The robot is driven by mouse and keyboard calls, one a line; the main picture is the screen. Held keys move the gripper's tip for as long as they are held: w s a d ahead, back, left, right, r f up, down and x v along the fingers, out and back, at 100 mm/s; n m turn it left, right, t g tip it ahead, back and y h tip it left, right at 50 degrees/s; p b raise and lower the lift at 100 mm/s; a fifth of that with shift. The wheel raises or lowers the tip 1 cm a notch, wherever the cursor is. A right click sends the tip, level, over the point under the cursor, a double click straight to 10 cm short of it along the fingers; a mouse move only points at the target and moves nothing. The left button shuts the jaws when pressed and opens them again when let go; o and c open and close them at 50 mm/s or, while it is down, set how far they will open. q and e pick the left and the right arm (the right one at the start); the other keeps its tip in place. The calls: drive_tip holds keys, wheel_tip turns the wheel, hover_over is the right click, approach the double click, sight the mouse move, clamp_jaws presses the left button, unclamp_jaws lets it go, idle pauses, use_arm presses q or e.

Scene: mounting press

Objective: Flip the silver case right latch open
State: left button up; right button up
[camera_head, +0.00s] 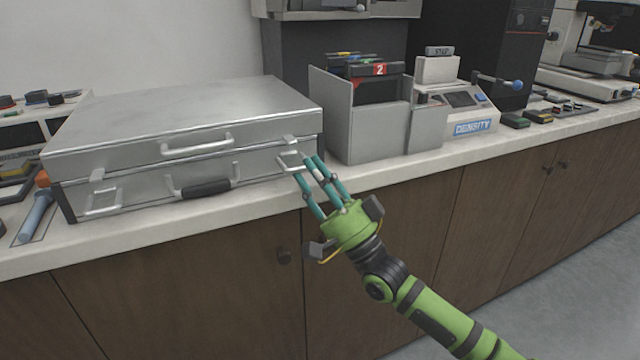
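The silver case (190,120) lies closed on the counter at the left, its front toward me. Its right latch (290,161) is a small metal loop on the front near the right corner. Its left latch (103,201) is near the left corner. My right gripper (306,169), green with teal fingers, reaches up from the lower right. Its fingertips are at the right latch, with a gap between the fingers. I cannot tell whether they touch the latch. My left gripper is out of view.
The case front also has a silver handle (197,146) and a dark-gripped handle (205,188). A grey open-topped box (378,133) stands just right of the case. A density instrument (465,112) is farther right. The counter's front edge (240,205) runs below the case.

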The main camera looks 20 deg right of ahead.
drive_tip(key=v, duration=1.2)
drive_tip(key=shift+f, duration=0.1)
